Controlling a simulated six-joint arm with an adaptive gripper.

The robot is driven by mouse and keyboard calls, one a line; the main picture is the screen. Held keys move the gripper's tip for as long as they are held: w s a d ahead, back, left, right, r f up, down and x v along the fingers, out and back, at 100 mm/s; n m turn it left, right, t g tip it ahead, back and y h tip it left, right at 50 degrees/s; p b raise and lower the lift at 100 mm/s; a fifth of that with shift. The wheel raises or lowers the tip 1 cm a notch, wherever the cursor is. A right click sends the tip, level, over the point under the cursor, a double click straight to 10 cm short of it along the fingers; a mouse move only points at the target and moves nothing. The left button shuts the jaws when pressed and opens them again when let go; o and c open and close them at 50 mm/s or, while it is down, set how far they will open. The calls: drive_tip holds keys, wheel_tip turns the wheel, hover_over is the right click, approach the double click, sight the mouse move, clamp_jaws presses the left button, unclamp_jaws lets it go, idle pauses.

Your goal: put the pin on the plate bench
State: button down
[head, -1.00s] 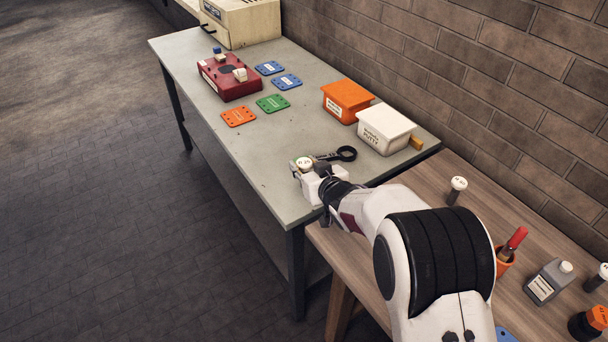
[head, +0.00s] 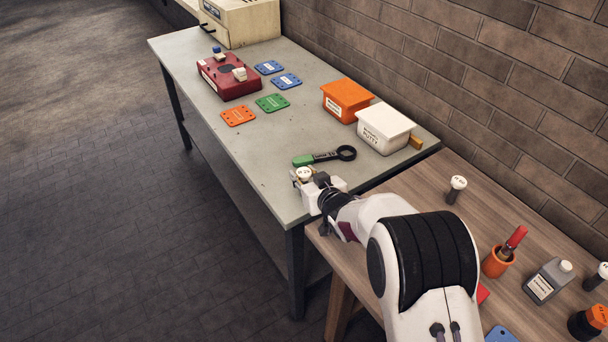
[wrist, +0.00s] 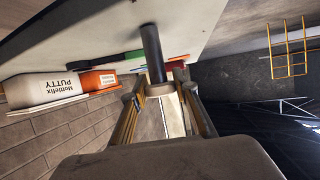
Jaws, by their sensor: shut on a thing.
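My gripper (head: 308,182) is shut on a pin with a round white labelled cap (head: 304,174). The pin stands upright in the jaws at the near end of the grey plate bench (head: 250,150). In the wrist view, which is upside down, the pin's dark shaft (wrist: 152,52) sticks out from between the fingers (wrist: 160,112) towards the bench top. I cannot tell whether its end touches the bench. In the head view the gripper hides the shaft.
A green-handled ring wrench (head: 325,157) lies just behind the gripper. A white putty box (head: 385,130) and an orange box (head: 347,98) stand by the wall. Coloured plates (head: 272,103) and a red fixture (head: 228,78) are farther back. The bench's middle is clear. Another pin (head: 456,188) stands on the wooden table.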

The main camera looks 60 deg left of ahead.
drive_tip(key=c, duration=1.6)
unclamp_jaws()
drive_tip(key=shift+f, duration=0.15)
drive_tip(key=shift+r, duration=0.2)
drive_tip(key=shift+v, duration=6)
